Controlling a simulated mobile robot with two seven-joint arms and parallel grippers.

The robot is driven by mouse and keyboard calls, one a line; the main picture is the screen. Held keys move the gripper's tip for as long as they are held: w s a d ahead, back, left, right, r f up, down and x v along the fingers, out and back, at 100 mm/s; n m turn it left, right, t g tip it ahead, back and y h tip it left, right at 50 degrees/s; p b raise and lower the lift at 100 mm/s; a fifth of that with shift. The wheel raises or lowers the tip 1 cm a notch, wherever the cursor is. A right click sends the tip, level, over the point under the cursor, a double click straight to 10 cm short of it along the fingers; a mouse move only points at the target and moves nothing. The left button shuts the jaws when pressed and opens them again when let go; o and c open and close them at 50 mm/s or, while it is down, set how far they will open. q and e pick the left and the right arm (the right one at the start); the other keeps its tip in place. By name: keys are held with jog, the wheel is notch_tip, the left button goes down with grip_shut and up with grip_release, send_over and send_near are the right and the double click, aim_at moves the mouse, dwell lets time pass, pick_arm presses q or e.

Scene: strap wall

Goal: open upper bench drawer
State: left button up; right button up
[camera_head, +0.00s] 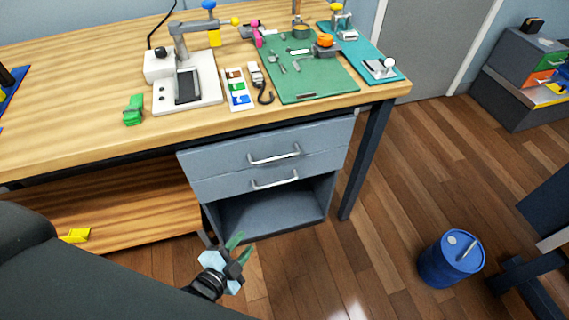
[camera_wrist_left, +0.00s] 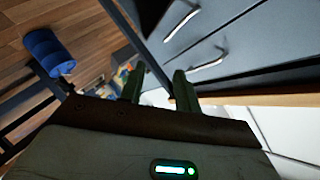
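The bench drawer unit is grey-blue. The upper drawer (camera_head: 325,140) has a silver bar handle (camera_head: 273,155) and looks shut, its front in line with the lower drawer (camera_head: 320,170). In the left wrist view, turned over, the upper handle (camera_wrist_left: 208,66) is the one nearer the wooden bench edge. My left gripper (camera_head: 246,243) is below and left of the handles, in front of the open cubby. Its two green fingers (camera_wrist_left: 160,75) are apart with nothing between them, and it touches no handle. My right gripper is in neither view.
The wooden bench top (camera_head: 75,85) carries a white press stand (camera_head: 205,90), a green mat (camera_head: 325,80) and small parts. A dark bench leg (camera_head: 368,160) stands right of the drawers. A blue barrel (camera_head: 450,260) stands on the floor at right. Floor before the drawers is clear.

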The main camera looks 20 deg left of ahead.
pick_arm(q)
jog(key=w+m+t+b, duration=0.2)
jog(key=w+m+b, duration=0.2)
jog(key=w, duration=0.5)
jog(key=m+t+h+b, duration=0.2)
jog(key=m+t+b, duration=0.1)
jog(key=m+b, duration=0.15)
send_near(281, 156)
jog(key=w, duration=0.2)
jog(key=shift+m, duration=0.35)
jog(key=shift+d+x, duration=0.2)
jog(key=shift+x, duration=3.85)
jog(key=shift+f, duration=0.2)
jog(key=shift+s, duration=0.1)
grip_shut()
